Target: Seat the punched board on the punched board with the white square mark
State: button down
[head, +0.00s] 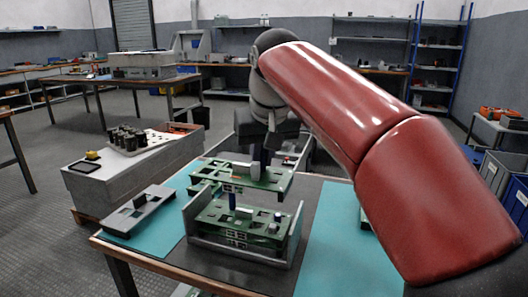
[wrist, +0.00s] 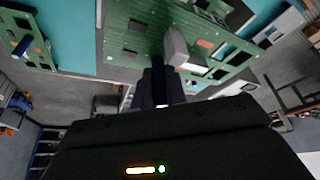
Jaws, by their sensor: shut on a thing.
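My gripper (head: 262,166) is shut on a green punched board (head: 237,177), which also shows in the wrist view (wrist: 142,32). The board is held roughly level, with a gap below it. Beneath it, another green punched board (head: 214,217) lies on top of a stack in a grey open-fronted holder (head: 236,252). A dark blue post (head: 232,200) stands up from the lower board, and a shorter one shows at its right. The held board hides part of the lower board's back. I cannot make out a white square mark on either board.
The holder's grey side walls rise on both sides of the stack. A grey slotted part (head: 137,212) lies on the teal mat (head: 160,232) at left. A second teal mat (head: 340,255) at right is mostly clear. A grey cabinet (head: 125,172) stands beyond the table's left edge.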

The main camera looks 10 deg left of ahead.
aim_at(264, 174)
jog(key=shift+f+b, duration=2.85)
jog(key=shift+f, duration=0.05)
jog(key=shift+s+r+p, duration=0.1)
jog(key=shift+p, duration=0.35)
jog(key=shift+f+b, duration=0.85)
jog(key=shift+f, duration=0.45)
jog(key=c, duration=1.3)
grip_release()
jog(key=shift+c, duration=0.2)
